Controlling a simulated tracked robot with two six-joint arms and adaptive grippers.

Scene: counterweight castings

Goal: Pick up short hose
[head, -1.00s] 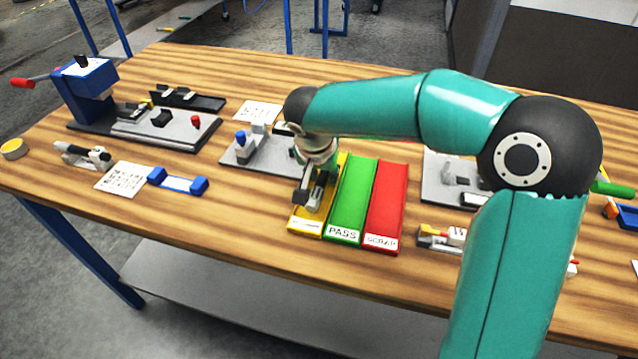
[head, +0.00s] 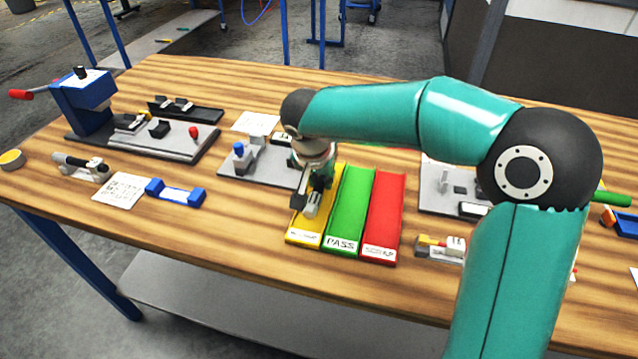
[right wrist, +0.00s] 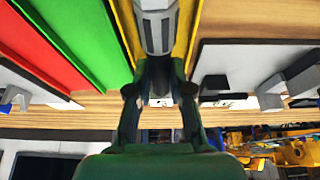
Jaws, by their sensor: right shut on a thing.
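My right gripper (head: 313,195) reaches down over the front part of the yellow channel (head: 331,212) of a three-channel tray. It is shut on a short grey cylindrical piece (head: 311,208), which lies along the channel. In the right wrist view the grey piece (right wrist: 156,28) shows at the top, with the fingers (right wrist: 158,95) at its near end. The piece looks smooth and ribbed in grey tones; I cannot tell if it is the short hose. No other hose-like thing is clear on the table. My left gripper is out of view.
The green PASS channel (head: 350,210) and red SCRAP channel (head: 383,215) lie right beside the yellow one. A grey plate with a blue-knobbed fixture (head: 240,160) stands close on the left. A blue-ended gauge (head: 176,192) lies further left. Bare wood is in front.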

